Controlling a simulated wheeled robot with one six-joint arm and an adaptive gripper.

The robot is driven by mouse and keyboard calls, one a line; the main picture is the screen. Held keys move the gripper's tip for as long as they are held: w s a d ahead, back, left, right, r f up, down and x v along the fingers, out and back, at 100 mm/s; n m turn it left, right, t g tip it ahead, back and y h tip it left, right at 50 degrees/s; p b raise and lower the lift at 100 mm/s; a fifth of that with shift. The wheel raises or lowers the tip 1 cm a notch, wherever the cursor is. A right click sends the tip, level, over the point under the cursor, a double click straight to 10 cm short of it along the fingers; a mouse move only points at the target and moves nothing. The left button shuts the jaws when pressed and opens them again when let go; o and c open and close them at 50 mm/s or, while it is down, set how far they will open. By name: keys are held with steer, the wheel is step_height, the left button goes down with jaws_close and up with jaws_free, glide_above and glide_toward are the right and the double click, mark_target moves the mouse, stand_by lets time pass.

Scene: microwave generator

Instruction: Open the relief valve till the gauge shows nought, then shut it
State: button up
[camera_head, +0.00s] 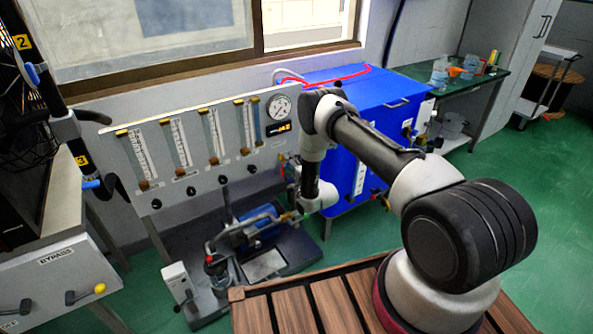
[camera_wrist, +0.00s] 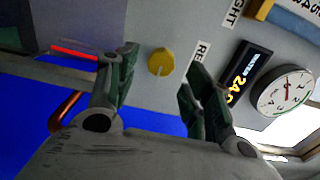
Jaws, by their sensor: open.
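A round yellow knob (camera_wrist: 161,61) on the grey panel shows in the wrist view, beside a label starting "RE" (camera_wrist: 202,53) whose remainder is hidden by a finger. My gripper (camera_wrist: 160,74) is open, its dark fingers on either side of the knob in the picture. I cannot tell whether they touch it. The round gauge (camera_wrist: 285,92) is at the right, with a needle whose reading I cannot make out surely. The gauge also shows in the head view (camera_head: 279,107), at the panel's upper right. My arm hides the knob there.
A lit digital display (camera_wrist: 245,78) beside the gauge reads 24 and a partly hidden digit. Several flow tubes line the panel (camera_head: 190,127). A blue cabinet (camera_head: 375,105) stands right of it. A pump (camera_head: 255,225) sits below. A red line (camera_wrist: 75,50) and copper pipe (camera_wrist: 67,110) are near my gripper.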

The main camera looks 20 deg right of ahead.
steer(key=v, duration=0.7)
steer(key=shift+s, duration=0.2)
